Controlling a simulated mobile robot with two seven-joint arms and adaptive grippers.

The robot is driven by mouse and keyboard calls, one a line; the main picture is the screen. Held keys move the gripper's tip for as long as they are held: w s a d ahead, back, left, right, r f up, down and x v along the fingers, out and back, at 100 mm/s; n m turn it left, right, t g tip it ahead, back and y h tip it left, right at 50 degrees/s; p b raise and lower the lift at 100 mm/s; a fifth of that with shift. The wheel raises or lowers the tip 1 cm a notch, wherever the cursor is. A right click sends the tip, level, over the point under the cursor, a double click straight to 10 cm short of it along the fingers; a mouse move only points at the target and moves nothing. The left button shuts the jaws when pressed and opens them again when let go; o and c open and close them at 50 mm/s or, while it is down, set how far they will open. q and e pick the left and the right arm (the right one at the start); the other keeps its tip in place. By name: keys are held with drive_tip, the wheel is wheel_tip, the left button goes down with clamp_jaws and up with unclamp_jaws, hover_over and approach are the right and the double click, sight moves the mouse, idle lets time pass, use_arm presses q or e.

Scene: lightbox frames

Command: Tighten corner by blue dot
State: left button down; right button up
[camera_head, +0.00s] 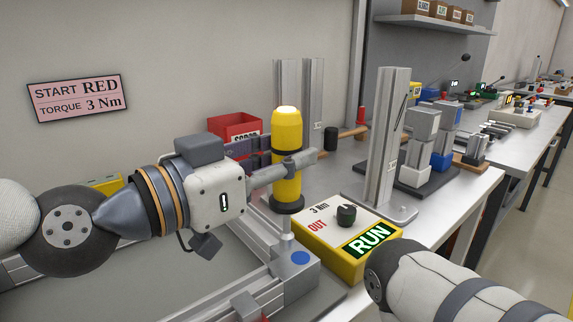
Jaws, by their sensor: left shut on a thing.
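A yellow power driver (287,135) stands upright above the corner of an aluminium frame (255,248). My left gripper (290,166) is shut on the driver, its fingers around the yellow body. The driver's shaft points down at the corner bracket, which carries a blue dot (300,258). Whether the tip touches a screw is too small to tell. A yellow control box (340,235) stands right of the corner, with a black knob (346,215), "3 Nm" and "OUT" labels and a lit green "RUN" sign (368,240). My right arm comes in at lower right; its gripper is hidden.
A wall sign (79,98) reads "START RED, TORQUE 3 Nm". A red scrap bin (233,125) stands behind the driver. A tall aluminium post (388,140) on a base rises behind the control box. More benches with fixtures stretch to the right.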

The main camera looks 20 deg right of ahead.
sight(274, 119)
use_arm(q)
drive_tip(key=shift+s+f, duration=0.1)
drive_tip(key=shift+f, duration=0.4)
drive_tip(key=shift+r+p, duration=1.05)
drive_tip(key=shift+r, duration=1.9)
use_arm(e)
drive_tip(key=shift+w+r+t, duration=0.4)
drive_tip(key=shift+w+r, duration=0.65)
drive_tip(key=shift+r, duration=0.05)
